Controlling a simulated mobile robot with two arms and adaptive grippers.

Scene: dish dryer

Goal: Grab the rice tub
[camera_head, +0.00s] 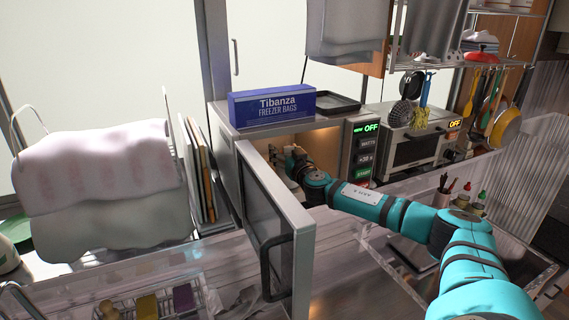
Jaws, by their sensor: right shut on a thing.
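The microwave (360,160) stands on the counter with its door (272,225) swung open towards me and its cavity lit. My right arm reaches in from the right, and my right gripper (296,164) is inside the cavity opening, shut on a small, partly hidden thing. I cannot make out that thing clearly. The rice tub cannot be told apart in this view; the open door and my gripper hide much of the cavity. My left gripper is not in view.
A blue freezer bags box (272,105) and a dark tray (330,103) lie on top of the microwave. A toaster oven (420,146) stands to its right. A cloth-draped rack (100,190) is on the left. The open door juts out close to my right arm.

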